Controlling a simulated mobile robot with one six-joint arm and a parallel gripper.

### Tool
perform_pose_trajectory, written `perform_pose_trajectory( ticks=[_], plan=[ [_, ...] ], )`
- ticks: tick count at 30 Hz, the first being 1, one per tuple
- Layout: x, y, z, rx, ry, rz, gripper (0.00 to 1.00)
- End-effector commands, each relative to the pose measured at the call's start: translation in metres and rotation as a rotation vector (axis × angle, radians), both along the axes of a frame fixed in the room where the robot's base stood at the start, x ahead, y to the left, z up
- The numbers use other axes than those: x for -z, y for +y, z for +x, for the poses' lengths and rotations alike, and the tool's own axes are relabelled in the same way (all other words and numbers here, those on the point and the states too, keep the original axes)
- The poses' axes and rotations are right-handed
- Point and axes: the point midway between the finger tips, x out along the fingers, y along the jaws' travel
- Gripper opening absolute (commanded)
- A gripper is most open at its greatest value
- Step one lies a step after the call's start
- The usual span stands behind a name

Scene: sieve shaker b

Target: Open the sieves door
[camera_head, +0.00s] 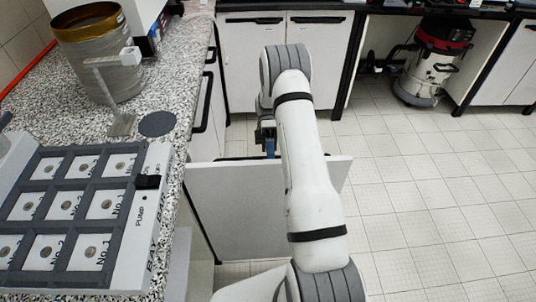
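A white cabinet door (240,205) stands swung out from under the speckled counter, its panel jutting into the aisle at a wide angle. No label shows on it, so I cannot tell for sure that it is the sieves door. A dark strip, likely its handle, runs near its top edge. My gripper (269,146) is at this top edge, beyond the near face of the door, with a bit of blue showing at its tip. My arm hides part of the door and gripper. I cannot tell whether the fingers touch the door or are closed.
The counter (182,82) on the left holds a metal sieve stack (105,70) and a grey device with numbered pads (75,215). White cabinets (250,45) line the back. A red and grey vacuum cleaner (430,62) stands at the back right. The tiled floor (440,190) on the right is clear.

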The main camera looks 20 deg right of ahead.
Motion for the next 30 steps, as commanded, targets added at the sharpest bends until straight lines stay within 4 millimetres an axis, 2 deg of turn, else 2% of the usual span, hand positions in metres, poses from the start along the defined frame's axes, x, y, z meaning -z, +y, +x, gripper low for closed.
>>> perform_pose_trajectory(
  ticks=[12, 13, 19, 30],
  plan=[
    [0.0020, 0.0017, -0.0003, -0.004, -0.003, 0.001, 0.00],
    [0.0020, 0.0017, -0.0003, -0.004, -0.003, 0.001, 0.21],
    [0.0014, 0.0007, -0.0005, -0.004, -0.001, 0.001, 0.38],
    [-0.0016, -0.0017, 0.0024, -0.005, -0.001, 0.000, 0.39]
  ],
)
